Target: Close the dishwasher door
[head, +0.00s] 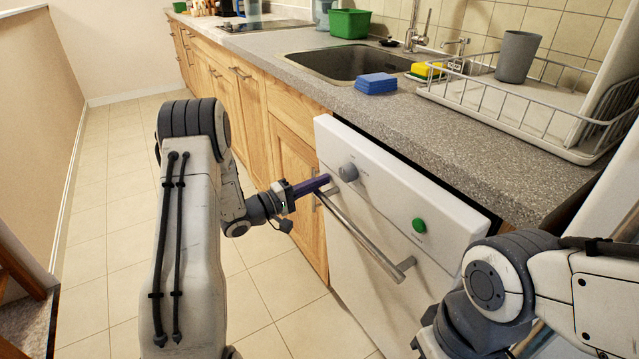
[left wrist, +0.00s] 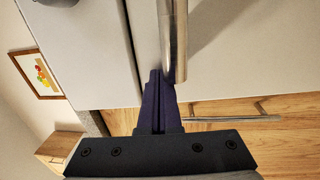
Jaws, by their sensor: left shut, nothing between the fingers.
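The white dishwasher door (head: 375,275) stands nearly upright under the counter. A dark gap shows between its top edge and the counter, so it looks slightly ajar. It has a grey knob (head: 348,172), a green button (head: 419,225) and a metal bar handle (head: 360,235). My left gripper (head: 325,181) is shut and empty, with its purple fingers at the left end of the handle. In the left wrist view the fingers (left wrist: 155,77) lie right beside the end of the handle (left wrist: 175,40); I cannot tell whether they touch.
The grey counter (head: 480,145) runs above the door, with a sink (head: 350,62), a blue sponge (head: 376,83) and a dish rack (head: 530,115) holding a grey cup (head: 517,56). Wooden cabinets (head: 295,165) continue left of the door. The tiled floor (head: 110,180) is clear at left.

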